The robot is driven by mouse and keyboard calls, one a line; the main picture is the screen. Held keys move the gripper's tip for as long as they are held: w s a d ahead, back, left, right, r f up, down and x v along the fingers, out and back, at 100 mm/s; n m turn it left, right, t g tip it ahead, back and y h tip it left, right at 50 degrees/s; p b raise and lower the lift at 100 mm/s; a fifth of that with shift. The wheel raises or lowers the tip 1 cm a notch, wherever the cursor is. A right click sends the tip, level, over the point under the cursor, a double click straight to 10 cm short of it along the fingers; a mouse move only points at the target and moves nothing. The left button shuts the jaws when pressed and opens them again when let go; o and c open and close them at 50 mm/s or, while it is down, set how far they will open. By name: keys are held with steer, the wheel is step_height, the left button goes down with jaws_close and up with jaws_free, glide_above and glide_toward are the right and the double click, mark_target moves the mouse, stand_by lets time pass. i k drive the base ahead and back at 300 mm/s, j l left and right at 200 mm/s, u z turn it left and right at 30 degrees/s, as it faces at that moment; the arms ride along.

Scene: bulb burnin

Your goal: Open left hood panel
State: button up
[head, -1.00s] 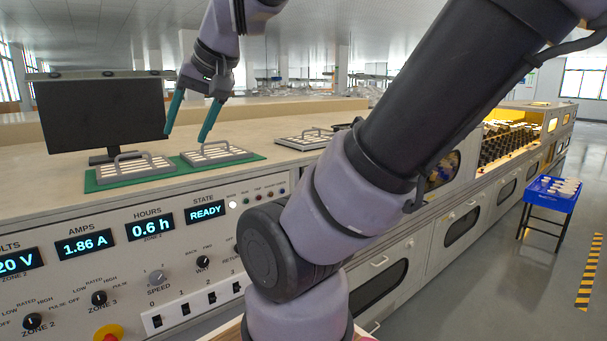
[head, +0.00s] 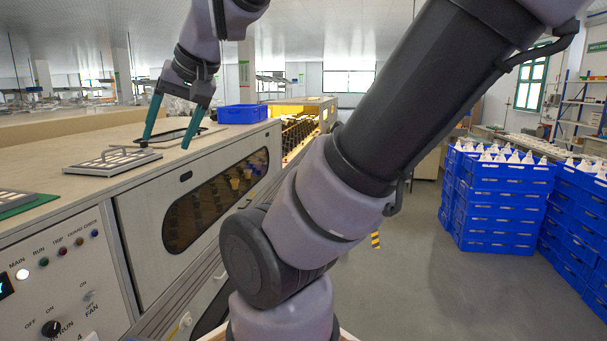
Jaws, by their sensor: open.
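A pale front panel with a dark rounded window (head: 215,205) fills the near side of the long machine. It looks shut, and bulbs show dimly behind the glass; I take it to be the left hood panel. My gripper (head: 166,142), with two teal fingers, is open and empty. It points down over the machine's top, above and left of that panel, near a dark oblong frame (head: 190,133) on the top. I cannot tell whether the fingertips touch anything.
A blue crate (head: 243,114) stands farther along, before a lit open section with bulbs (head: 298,130).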

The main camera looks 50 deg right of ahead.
mark_target(143, 210)
steer(key=z, duration=0.95)
steer(key=i+l, duration=0.2)
steer(key=i, duration=0.3)
steer(key=i+l+u, duration=0.1)
steer(key=i, duration=0.45)
steer(key=i+l+u, duration=0.1)
steer(key=i+l, duration=0.25)
steer(key=i, duration=0.15)
steer(key=i+l, duration=0.25)
steer(key=i, duration=0.25)
